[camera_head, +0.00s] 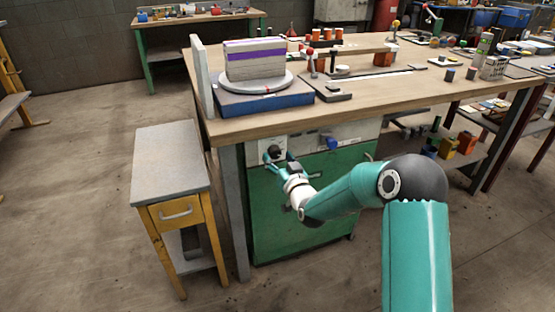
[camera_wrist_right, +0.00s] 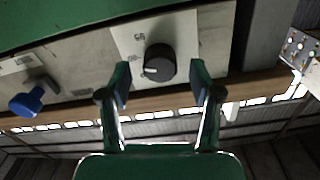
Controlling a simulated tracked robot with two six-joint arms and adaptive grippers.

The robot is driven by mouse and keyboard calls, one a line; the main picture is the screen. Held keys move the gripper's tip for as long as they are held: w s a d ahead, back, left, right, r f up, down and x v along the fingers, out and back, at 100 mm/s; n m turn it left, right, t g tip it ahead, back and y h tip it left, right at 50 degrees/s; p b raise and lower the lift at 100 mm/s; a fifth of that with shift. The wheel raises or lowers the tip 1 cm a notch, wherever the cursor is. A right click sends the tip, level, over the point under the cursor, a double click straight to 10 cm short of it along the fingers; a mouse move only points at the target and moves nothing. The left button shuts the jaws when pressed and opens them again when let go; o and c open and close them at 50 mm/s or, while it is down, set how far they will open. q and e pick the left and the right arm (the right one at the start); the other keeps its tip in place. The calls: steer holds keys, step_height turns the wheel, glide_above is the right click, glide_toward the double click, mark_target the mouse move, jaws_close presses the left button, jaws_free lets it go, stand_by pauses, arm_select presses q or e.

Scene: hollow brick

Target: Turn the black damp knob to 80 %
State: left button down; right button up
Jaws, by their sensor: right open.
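The black damp knob (camera_wrist_right: 159,63) sits on a pale label plate on the cabinet front, with a white pointer mark on its left side in the right wrist view. It also shows in the head view (camera_head: 274,151), small and partly beside the gripper. My right gripper (camera_wrist_right: 160,84) is open, its two fingers on either side of the knob with gaps between finger and knob. In the head view the right gripper (camera_head: 277,160) is right at the knob panel. The scale print is too small to read. My left gripper is not in view.
A blue knob (camera_wrist_right: 27,101) sits on the same panel, also seen in the head view (camera_head: 331,143). The workbench top (camera_head: 400,92) overhangs the panel. A side table (camera_head: 168,155) with a yellow drawer stands to the left. The green cabinet door (camera_head: 300,215) is below.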

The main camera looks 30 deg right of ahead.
steer(key=shift+w, duration=0.3)
steer(key=c, duration=1.1)
steer(key=n+b, duration=0.1)
steer(key=b, duration=0.2)
steer(key=shift+f+n, duration=0.2)
steer(key=shift+n, duration=0.1)
steer(key=shift+c, duration=0.2)
steer(key=shift+b, duration=0.35)
steer(key=shift+r+n, duration=0.2)
steer(key=shift+n, duration=0.1)
steer(key=o, duration=1.1)
steer(key=shift+o, duration=0.2)
steer(key=shift+s, duration=0.15)
